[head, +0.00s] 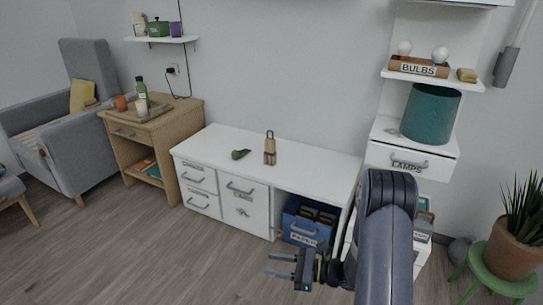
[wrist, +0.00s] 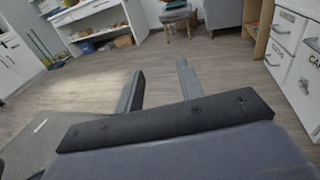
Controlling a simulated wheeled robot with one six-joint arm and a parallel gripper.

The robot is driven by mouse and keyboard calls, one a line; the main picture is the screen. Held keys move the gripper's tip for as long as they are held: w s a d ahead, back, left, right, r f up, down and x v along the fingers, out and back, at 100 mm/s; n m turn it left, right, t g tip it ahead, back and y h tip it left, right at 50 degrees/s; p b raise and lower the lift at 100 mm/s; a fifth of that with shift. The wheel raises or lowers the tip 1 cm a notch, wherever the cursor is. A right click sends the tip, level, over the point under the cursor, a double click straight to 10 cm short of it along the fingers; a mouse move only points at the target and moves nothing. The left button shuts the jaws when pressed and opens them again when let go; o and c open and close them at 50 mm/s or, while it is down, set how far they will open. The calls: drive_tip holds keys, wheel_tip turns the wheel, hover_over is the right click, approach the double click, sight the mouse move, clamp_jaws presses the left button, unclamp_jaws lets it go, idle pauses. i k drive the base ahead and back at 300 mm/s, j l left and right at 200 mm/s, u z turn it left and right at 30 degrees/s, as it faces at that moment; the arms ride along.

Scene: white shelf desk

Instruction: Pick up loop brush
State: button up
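The loop brush (head: 270,148) appears to be the upright tan and brown item with a loop at its top. It stands on the white desk (head: 315,163) in the head view. My gripper (head: 268,264) is open and empty, low in front of the desk and well apart from the brush. Its two parallel fingers also show spread apart in the wrist view (wrist: 160,67), with bare floor beyond them. The brush cannot be made out in the wrist view.
A small green object (head: 240,154) lies left of the brush. A blue crate (head: 308,222) sits under the desk. A teal lampshade (head: 430,113) stands on the right-hand unit. A wooden side table (head: 180,112) stands left. Open floor lies in front.

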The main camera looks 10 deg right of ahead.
sight(270, 154)
drive_tip(key=i+z, duration=0.1)
drive_tip(key=i, duration=0.4)
drive_tip(key=i+j+z, duration=0.1)
drive_tip(key=i, duration=0.45)
drive_tip(key=i+j+z, duration=0.15)
drive_tip(key=i, duration=0.35)
drive_tip(key=i+j+z, duration=0.1)
drive_tip(key=i, duration=0.4)
